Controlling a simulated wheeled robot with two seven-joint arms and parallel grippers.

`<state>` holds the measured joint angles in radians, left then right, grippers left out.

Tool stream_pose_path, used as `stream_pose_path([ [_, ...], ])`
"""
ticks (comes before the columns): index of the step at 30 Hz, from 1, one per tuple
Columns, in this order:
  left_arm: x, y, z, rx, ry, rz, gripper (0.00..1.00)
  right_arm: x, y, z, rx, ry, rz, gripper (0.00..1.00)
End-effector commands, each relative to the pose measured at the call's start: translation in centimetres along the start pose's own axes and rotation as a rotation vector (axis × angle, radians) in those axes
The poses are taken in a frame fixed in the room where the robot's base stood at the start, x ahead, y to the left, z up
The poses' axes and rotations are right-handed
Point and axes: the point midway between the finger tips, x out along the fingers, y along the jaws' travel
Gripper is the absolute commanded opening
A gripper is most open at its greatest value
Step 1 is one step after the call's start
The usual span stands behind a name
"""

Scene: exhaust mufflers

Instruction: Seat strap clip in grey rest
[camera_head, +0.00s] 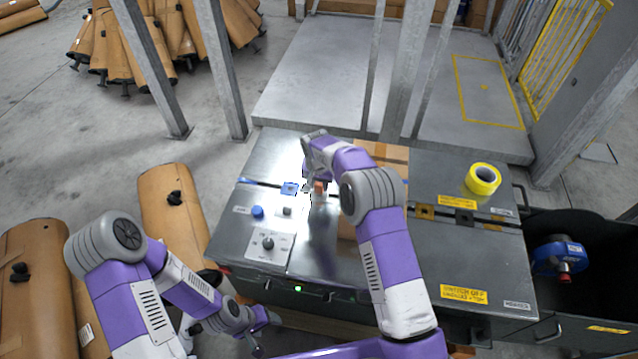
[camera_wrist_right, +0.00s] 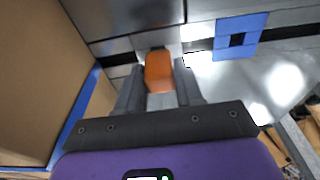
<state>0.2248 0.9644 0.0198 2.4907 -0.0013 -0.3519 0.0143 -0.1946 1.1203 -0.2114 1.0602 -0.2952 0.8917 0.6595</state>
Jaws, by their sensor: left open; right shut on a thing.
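My right gripper (camera_head: 310,186) is over the steel bench top, shut on an orange strap clip (camera_wrist_right: 158,72). The clip also shows as a small orange patch in the head view (camera_head: 320,186). In the right wrist view, a light grey rest (camera_wrist_right: 170,37) with a dark opening lies just beyond the clip's far end. The clip partly covers it, and I cannot tell whether they touch. A blue rest (camera_wrist_right: 239,36) with a dark square hole is to its right; it also shows in the head view (camera_head: 289,188). My left gripper (camera_head: 262,330) is open and empty in front of the bench.
A cardboard box (camera_head: 395,155) stands right of my right gripper. Yellow tape (camera_head: 483,179) lies on the bench's right side. A blue knob (camera_head: 257,211) and a dial plate (camera_head: 268,245) are at front left. A black bin (camera_head: 590,280) stands right of the bench.

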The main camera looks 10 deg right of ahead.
Motion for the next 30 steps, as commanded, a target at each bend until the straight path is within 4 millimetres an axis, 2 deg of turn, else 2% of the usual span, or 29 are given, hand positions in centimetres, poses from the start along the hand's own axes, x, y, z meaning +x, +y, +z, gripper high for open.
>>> stream_pose_path([
  [19, 0.59, -0.22, -0.02, 0.0, 0.0, 0.0, 0.62, 0.96, 0.0, 0.14, 0.0, 0.0, 0.0, 0.04],
  [20, 0.56, -0.21, -0.02, 0.0, 0.0, 0.0, 0.62, 0.93, 0.0, 0.13, 0.0, 0.0, 0.0, 0.39],
  [21, 0.53, -0.2, -0.02, 0.0, 0.0, 0.0, 0.62, 0.89, 0.0, 0.12, 0.0, 0.0, 0.0, 0.45],
  [25, 0.52, -0.19, -0.02, 0.0, 0.0, 0.0, 0.62, 0.87, 0.0, 0.12, 0.0, 0.0, 0.0, 0.65],
  [30, 0.52, -0.19, -0.02, 0.0, 0.0, 0.0, 0.62, 0.86, 0.0, 0.12, 0.0, 0.0, 0.0, 0.65],
])
